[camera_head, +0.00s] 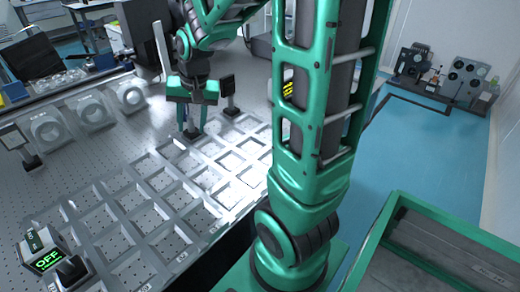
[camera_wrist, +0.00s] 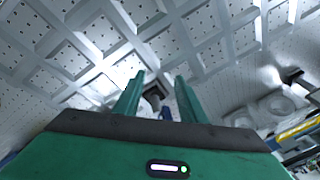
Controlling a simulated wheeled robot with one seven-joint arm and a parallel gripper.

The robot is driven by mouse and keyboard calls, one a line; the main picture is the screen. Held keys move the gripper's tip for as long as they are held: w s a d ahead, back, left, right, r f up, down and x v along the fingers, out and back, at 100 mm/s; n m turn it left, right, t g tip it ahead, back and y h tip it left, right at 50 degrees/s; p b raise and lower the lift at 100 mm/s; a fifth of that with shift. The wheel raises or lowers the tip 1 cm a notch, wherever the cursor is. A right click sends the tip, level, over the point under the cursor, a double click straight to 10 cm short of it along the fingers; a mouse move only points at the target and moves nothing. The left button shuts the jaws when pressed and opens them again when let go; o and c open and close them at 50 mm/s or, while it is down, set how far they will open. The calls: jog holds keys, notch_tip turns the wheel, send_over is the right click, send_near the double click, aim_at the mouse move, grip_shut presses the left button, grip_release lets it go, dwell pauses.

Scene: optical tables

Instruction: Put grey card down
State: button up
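My gripper (camera_head: 192,128) points down over the far part of the tray grid on the optical table. Its two green fingers stand apart, and they also show in the wrist view (camera_wrist: 159,76). A small dark stand base (camera_head: 192,134) is at the fingertips, between them. In the wrist view a dark piece (camera_wrist: 153,99) shows in the gap, with clear space beside the right finger. I cannot tell whether this is the grey card's stand; any card above it is hidden by the gripper. A dark card on a stand (camera_head: 228,84) stands just right of the gripper.
The tray grid (camera_head: 150,180) has several empty square compartments. Another card on a stand (camera_head: 12,137) is at the left. Grey ring-shaped mounts (camera_head: 48,130) line the table's back left. A device reading OFF (camera_head: 47,261) sits at the front left. Blue floor (camera_head: 415,150) is clear at right.

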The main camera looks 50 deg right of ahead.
jog(key=s+d+r+g, duration=0.1)
jog(key=s+d, duration=0.1)
jog(key=s, duration=0.8)
jog(key=s+d+r+n+g, duration=0.1)
jog(key=s+d, duration=0.1)
jog(key=s, duration=0.9)
jog(key=shift+s+n+g, duration=0.25)
jog(key=shift+n+g, duration=0.05)
jog(key=shift+g, duration=0.1)
jog(key=shift+o, duration=0.5)
jog(key=s, duration=0.1)
jog(key=s+a, duration=0.1)
jog(key=s, duration=0.1)
jog(key=shift+s+a+f, duration=0.1)
jog(key=shift+s, duration=0.2)
jog(key=shift+c, duration=1.2)
